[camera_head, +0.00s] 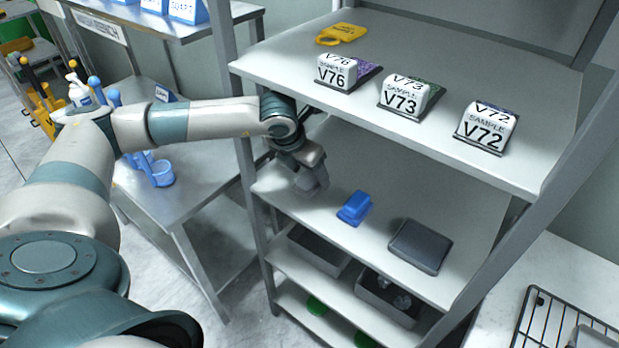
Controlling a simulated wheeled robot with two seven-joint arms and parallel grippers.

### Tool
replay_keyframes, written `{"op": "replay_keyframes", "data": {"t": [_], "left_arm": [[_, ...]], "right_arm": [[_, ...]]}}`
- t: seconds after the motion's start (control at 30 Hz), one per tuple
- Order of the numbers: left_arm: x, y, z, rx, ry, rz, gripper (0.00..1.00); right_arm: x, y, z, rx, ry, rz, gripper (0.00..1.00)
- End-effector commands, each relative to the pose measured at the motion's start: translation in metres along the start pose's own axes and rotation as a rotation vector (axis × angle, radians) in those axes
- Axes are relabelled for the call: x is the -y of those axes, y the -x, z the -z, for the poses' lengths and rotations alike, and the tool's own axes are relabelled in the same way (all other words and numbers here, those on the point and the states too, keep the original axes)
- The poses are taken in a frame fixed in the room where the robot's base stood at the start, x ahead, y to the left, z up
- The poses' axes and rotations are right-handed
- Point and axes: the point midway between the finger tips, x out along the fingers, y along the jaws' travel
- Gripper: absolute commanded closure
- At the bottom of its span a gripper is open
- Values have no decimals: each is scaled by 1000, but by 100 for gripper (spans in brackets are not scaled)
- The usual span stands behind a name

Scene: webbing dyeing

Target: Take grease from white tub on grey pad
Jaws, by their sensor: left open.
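A dark grey pad (421,246) lies flat on the right part of the middle shelf, and its visible top is bare. I see no white tub or grease in this view. My left arm reaches in from the left, and my left gripper (318,186) points down over the left part of the middle shelf. It is open and appears empty, left of the pad and apart from it. Its fingertips are small and hard to make out. My right gripper is not in view.
A blue object (355,208) sits between my left gripper and the pad. The upper shelf (440,130) overhangs and carries labelled sample blocks (412,95) and a yellow tag (341,34). Grey bins (385,300) stand below. A metal post (248,180) rises beside my left forearm.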

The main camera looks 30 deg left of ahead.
Motion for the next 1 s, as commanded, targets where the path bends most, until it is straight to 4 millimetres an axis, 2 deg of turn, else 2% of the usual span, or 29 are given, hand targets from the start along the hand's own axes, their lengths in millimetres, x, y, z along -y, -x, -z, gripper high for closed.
{"op": "replay_keyframes", "data": {"t": [0.03,0.1,0.33,0.77,0.83,0.97,1.0], "left_arm": [[1,0,-10,1,1,0,33],[0,-4,-17,0,1,-1,33],[0,-16,-14,0,1,-1,33],[-1,-17,-13,0,1,-1,33],[-1,-17,-13,0,1,-1,45],[-1,-17,-13,0,1,-1,76],[-1,-17,-13,0,1,-1,78]], "right_arm": [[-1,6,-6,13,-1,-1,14],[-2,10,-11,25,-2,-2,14],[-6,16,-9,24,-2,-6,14],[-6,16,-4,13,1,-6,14],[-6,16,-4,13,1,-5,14],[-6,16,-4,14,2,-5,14],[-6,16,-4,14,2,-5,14]]}}
